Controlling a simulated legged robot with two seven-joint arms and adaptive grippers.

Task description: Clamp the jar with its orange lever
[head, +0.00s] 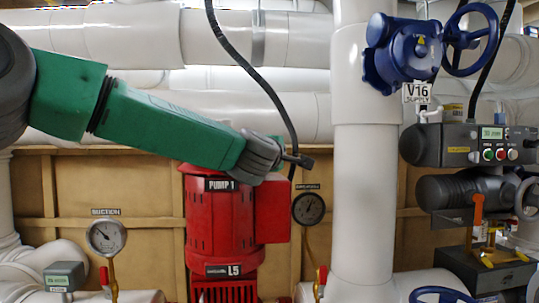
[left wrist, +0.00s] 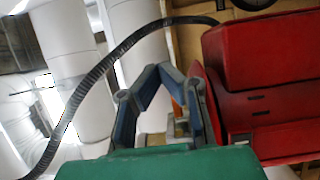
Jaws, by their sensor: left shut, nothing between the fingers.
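The orange lever (head: 478,208) stands upright on a brass-coloured clamp (head: 490,252) at the right of the head view. A small pale object (head: 480,232) beside the lever may be the jar, but it is too small to be sure. My left gripper (head: 304,161) is shut and empty, in front of the red pump's upper right and well left of the lever. In the left wrist view its blue-grey fingers (left wrist: 158,70) meet at the tips. An orange strip (left wrist: 177,108) shows beyond them, partly hidden by the right finger. My right gripper is not in view.
The red pump (head: 220,225) is below my left arm. A black cable (head: 262,75) hangs near the gripper. A thick white vertical pipe (head: 363,180) and a gauge (head: 308,208) lie between gripper and lever. A grey control box (head: 468,145) and dark actuator (head: 460,190) are above the clamp.

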